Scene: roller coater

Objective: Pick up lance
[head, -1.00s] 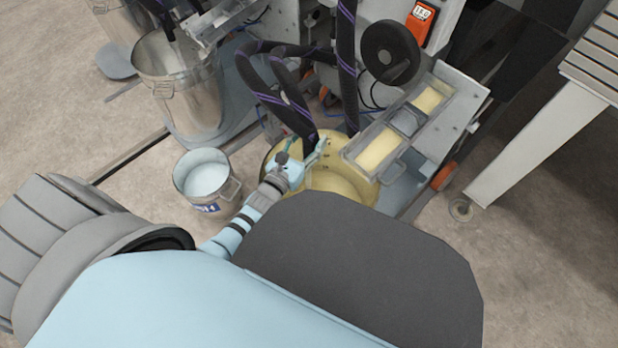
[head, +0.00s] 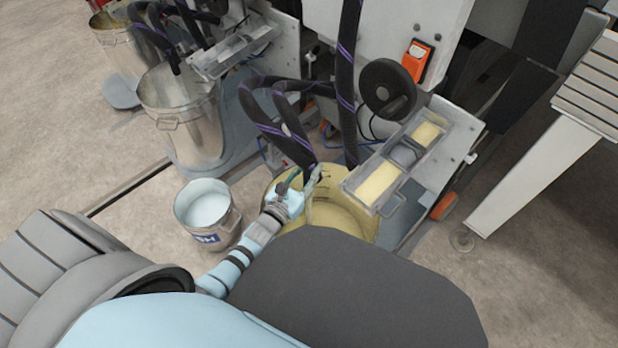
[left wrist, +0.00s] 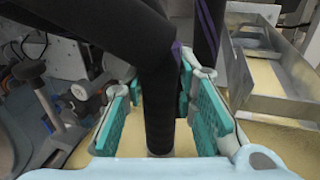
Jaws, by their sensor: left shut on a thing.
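The lance is a black hose-like tube with purple stripes, seen in the head view (head: 275,135) and close up in the left wrist view (left wrist: 160,90). Its lower end goes down into a large pot of yellow liquid (head: 345,225). My left gripper (head: 307,180) is at the lance just above the pot. My right gripper does not show.
A small bucket of white liquid (head: 210,212) stands left of the yellow pot. A larger metal pot (head: 185,120) is behind it. A metal tray with yellow contents (head: 380,185) overhangs the pot's right side. A black handwheel (head: 388,90) is above the tray.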

